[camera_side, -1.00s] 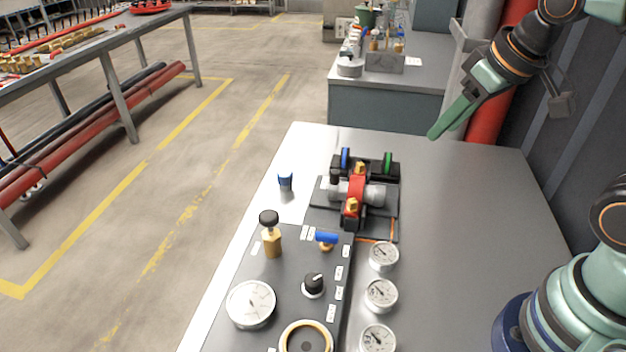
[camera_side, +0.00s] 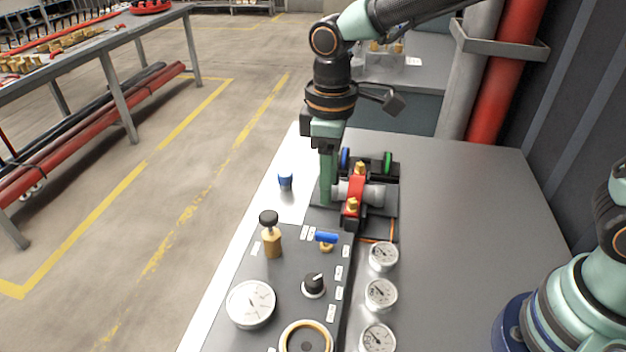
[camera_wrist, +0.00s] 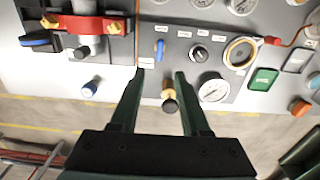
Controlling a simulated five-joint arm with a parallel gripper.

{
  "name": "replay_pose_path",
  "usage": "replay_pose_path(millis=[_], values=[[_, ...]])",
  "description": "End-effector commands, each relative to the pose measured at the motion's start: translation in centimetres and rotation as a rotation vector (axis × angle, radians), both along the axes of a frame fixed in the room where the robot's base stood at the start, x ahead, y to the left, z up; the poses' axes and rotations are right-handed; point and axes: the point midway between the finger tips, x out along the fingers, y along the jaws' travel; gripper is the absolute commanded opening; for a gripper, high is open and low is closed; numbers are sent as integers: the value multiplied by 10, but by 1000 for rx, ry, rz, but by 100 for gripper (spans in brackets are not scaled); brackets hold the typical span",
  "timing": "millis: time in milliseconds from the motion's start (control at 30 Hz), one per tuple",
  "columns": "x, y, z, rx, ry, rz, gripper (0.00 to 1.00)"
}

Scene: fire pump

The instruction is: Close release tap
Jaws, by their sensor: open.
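Two taps stand on the grey control panel (camera_side: 285,325), and no readable label shows which is the release tap. One has a small blue lever (camera_side: 327,238) on a brass body; its lever also shows in the wrist view (camera_wrist: 160,48). The other is a brass tap with a black knob (camera_side: 270,234), also in the wrist view (camera_wrist: 169,100). My gripper (camera_side: 325,202) points down above the far end of the panel, left of the red and silver pump fitting (camera_side: 355,192).
A loose-looking blue-capped piece (camera_side: 285,180) stands at the bench's left edge. A black selector knob (camera_side: 313,284), a large gauge (camera_side: 251,304) and several small gauges (camera_side: 383,256) lie nearer. The bench's right side (camera_side: 470,230) is clear.

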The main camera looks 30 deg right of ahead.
Motion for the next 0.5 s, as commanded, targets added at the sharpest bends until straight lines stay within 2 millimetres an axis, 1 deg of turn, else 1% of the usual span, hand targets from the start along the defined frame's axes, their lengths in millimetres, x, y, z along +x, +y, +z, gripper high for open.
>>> replay_pose_path(millis=[167, 400, 500], values=[[-1, -1, -24, -2, 5, -1, 46], [-1, -1, -70, -2, 4, -2, 46], [-1, -1, -87, -2, 4, -2, 46]])
